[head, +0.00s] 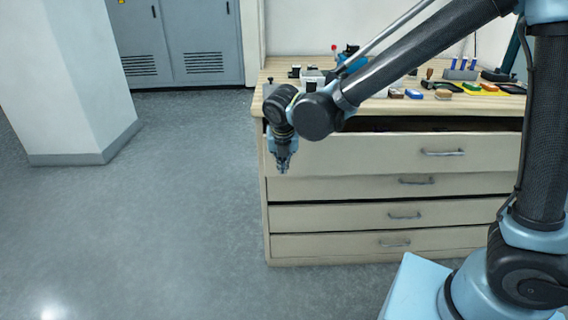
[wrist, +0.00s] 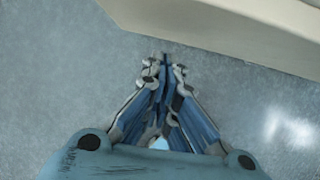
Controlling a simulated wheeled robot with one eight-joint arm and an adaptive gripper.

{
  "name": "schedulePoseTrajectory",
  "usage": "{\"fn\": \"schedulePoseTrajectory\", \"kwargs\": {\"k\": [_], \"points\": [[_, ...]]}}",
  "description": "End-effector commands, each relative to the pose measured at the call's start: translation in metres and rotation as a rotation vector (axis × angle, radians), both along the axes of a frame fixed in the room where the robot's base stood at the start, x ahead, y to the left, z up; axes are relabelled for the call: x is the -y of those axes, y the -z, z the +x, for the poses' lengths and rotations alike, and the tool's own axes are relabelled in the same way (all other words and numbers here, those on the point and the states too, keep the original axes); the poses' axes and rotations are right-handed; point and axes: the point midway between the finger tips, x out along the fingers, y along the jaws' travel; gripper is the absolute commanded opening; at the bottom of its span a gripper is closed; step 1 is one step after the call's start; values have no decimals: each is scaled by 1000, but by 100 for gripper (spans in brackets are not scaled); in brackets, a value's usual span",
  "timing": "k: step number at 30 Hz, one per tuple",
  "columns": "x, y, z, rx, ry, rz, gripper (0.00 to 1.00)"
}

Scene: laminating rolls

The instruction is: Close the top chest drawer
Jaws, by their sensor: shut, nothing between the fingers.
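The beige wooden chest (head: 290,247) stands with several drawers stacked under its top. The top drawer (head: 370,153) is pulled out, with a dark gap showing above its front. Its metal handle (head: 442,153) is on the right part of the front. My gripper (head: 283,168) points down at the left end of the top drawer, shut and empty. In the wrist view my gripper (wrist: 163,62) has its fingertips together over the floor. A beige edge (wrist: 235,30), which looks like the drawer front, lies just beyond the tips. I cannot tell whether they touch.
The chest top (head: 345,80) carries several tools, blocks and small boxes. The lower drawers (head: 390,215) look shut or nearly so. The grey floor (head: 170,220) left of the chest is clear. A white pillar (head: 80,75) and grey lockers (head: 180,40) stand farther left and behind.

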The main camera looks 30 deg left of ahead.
Motion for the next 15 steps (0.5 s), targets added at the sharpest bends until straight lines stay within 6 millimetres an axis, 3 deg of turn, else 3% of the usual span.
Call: {"fn": "schedulePoseTrajectory", "kwargs": {"k": [6,15], "points": [[-9,0,13,0,0,0,0],[-10,0,15,0,-1,0,0]]}}
